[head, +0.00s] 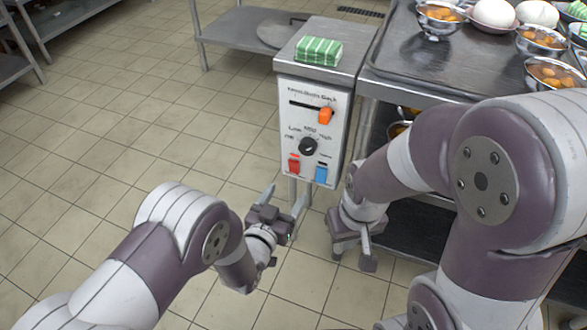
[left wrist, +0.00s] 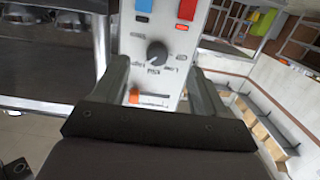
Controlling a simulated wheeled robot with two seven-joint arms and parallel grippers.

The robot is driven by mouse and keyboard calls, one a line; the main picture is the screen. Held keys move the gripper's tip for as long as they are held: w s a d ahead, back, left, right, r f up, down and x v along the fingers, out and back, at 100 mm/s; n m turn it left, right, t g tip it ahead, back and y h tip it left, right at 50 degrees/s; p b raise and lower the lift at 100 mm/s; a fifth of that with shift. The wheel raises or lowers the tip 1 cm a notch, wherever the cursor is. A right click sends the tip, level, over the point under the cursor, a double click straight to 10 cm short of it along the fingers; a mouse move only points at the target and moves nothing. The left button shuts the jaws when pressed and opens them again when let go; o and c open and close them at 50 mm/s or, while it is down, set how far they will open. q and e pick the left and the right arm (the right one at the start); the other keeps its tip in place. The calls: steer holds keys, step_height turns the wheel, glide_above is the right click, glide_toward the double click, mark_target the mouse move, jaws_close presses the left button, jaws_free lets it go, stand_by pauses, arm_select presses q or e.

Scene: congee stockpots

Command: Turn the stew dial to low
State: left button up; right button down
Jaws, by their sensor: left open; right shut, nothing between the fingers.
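The stew dial (head: 307,146) is a round black knob on the white front of a control box (head: 337,140), with Low printed to its upper left and Mid above. Its pointer is too small to read surely. In the left wrist view the box is upside down and the dial (left wrist: 157,52) shows between my fingers, beyond their tips. My left gripper (head: 284,196) is open and empty, below and in front of the box, apart from the dial. My right gripper (head: 352,259) is shut and empty, lower right of the box beside the table.
An orange slider (head: 326,115) sits above the dial; a red switch (head: 294,163) and blue switch (head: 321,173) sit below. A green striped cloth (head: 318,51) lies on the box. A steel table (head: 400,72) with bowls stands right. The floor left is clear.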

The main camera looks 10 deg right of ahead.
mark_target(306, 151)
arm_select(q)
steer(key=shift+t+h, duration=0.3)
steer(key=shift+t, duration=0.2)
steer(key=b+x, duration=0.1)
steer(key=x, duration=0.3)
steer(key=r+b+x, duration=0.1)
steer(key=b+x, duration=0.1)
steer(key=x, duration=0.2)
steer(key=b+x, duration=0.2)
steer(key=x, duration=0.2)
steer(key=shift+r, duration=0.4)
steer(key=shift+w+d+r, duration=0.15)
steer(key=shift+w+d, duration=0.05)
steer(key=shift+w, duration=0.2)
steer(key=c, duration=1.1)
